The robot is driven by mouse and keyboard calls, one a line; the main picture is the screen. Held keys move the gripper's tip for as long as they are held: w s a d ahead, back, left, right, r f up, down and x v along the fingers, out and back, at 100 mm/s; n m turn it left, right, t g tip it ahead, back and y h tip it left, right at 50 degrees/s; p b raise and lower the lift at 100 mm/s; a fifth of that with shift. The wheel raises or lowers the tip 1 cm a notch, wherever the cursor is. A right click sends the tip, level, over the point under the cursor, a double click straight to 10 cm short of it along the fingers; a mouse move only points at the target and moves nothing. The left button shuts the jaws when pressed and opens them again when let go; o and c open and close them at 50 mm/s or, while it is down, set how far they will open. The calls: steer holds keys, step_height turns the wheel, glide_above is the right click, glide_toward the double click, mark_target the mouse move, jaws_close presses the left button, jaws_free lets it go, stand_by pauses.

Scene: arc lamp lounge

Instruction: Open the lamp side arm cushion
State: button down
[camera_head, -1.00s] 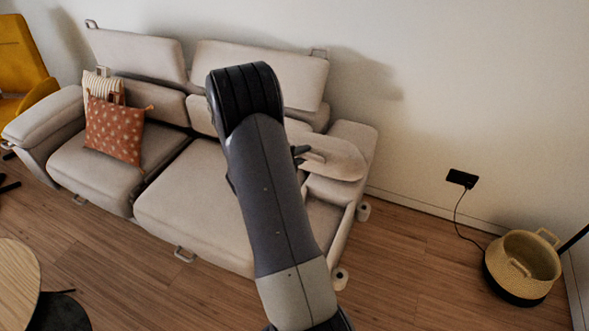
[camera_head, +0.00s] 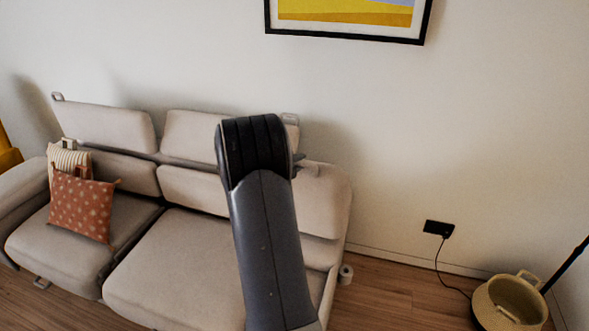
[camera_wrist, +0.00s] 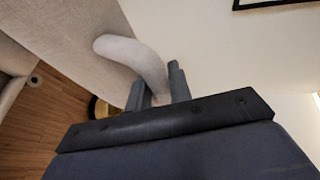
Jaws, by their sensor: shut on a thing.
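The lamp side arm cushion (camera_head: 322,205) is the beige pad at the sofa's right end. In the head view it stands raised, its broad face showing. My gripper (camera_head: 303,162) is at its top edge, mostly hidden behind my arm. In the wrist view my gripper (camera_wrist: 156,78) is shut on a pale curved handle (camera_wrist: 133,50), which loops up and left from between the fingers. The beige cushion face (camera_wrist: 65,30) fills the upper left there. The exact grip point is partly hidden by the fingers.
The beige sofa (camera_head: 180,265) stands against the wall, with a rust patterned pillow (camera_head: 80,205) at its left. A framed picture (camera_head: 348,38) hangs above. A woven basket (camera_head: 512,305) and a black wall socket (camera_head: 438,228) are at the right.

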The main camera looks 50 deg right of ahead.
stand_by(0.3)
steer(key=c, duration=1.3)
jaws_free()
steer(key=b+v, duration=0.2)
steer(key=v, duration=0.9)
steer(key=shift+d, duration=0.1)
steer(key=p+x, duration=0.1)
steer(key=x, duration=0.9)
steer(key=shift+p, duration=0.35)
